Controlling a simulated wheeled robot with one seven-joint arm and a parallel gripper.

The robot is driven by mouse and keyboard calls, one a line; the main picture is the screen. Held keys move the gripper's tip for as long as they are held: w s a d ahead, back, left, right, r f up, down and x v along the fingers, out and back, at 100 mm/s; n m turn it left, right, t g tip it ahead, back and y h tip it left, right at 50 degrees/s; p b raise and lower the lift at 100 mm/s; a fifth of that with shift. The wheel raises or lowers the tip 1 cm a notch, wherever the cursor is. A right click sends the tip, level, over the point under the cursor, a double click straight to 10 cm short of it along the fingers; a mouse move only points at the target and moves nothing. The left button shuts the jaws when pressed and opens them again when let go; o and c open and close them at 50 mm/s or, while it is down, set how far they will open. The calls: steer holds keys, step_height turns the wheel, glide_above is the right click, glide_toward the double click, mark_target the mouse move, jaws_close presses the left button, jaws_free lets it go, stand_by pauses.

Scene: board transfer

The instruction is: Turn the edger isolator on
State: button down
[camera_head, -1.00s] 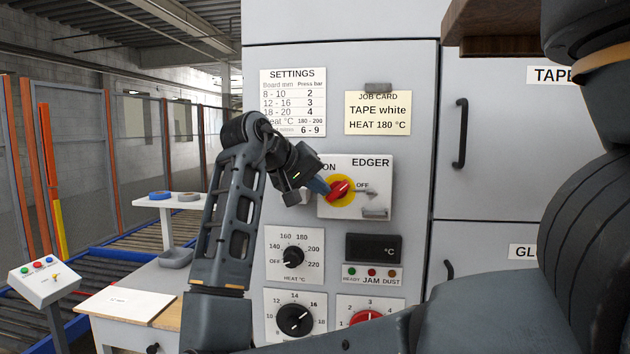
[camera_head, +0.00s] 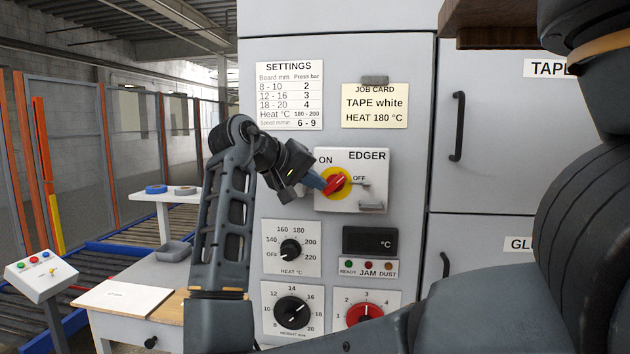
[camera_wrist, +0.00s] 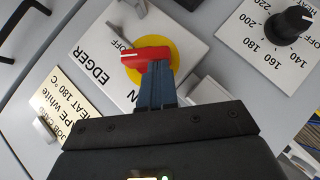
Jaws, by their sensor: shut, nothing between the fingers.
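The edger isolator is a white plate (camera_head: 349,203) marked EDGER, ON and OFF, with a red handle (camera_head: 336,184) on a yellow disc. The handle slants up to the right, and one end points towards the OFF mark. My gripper (camera_head: 319,182) is shut and empty, with its blue-grey fingertips at the left side of the handle. In the wrist view the fingertips (camera_wrist: 156,72) meet the near edge of the red handle (camera_wrist: 146,56), apparently touching it. The yellow disc (camera_wrist: 178,60) shows beside them. The fingertips hide part of the handle's near edge.
Metal tabs (camera_head: 371,207) stick out at the plate's right side. Below are the heat dial (camera_head: 290,250), a height dial (camera_head: 291,313), a red dial (camera_head: 364,314) and a dark display (camera_head: 370,240). A brown board (camera_head: 497,38) juts out at top right. A door handle (camera_head: 457,126) is further right.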

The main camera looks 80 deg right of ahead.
steer(key=shift+f, duration=0.1)
steer(key=shift+f+n+g+h, duration=0.7)
steer(key=shift+n+g+h, duration=0.15)
steer(key=shift+n+g, duration=0.35)
steer(key=shift+f+n+g+h, duration=0.7)
steer(key=shift+n+g+h, duration=0.15)
steer(key=shift+n+g, duration=0.35)
steer(key=b+v, duration=0.2)
steer(key=v, duration=0.5)
steer(key=shift+w+a, duration=0.2)
steer(key=shift+a, duration=0.05)
steer(key=shift+f, duration=0.15)
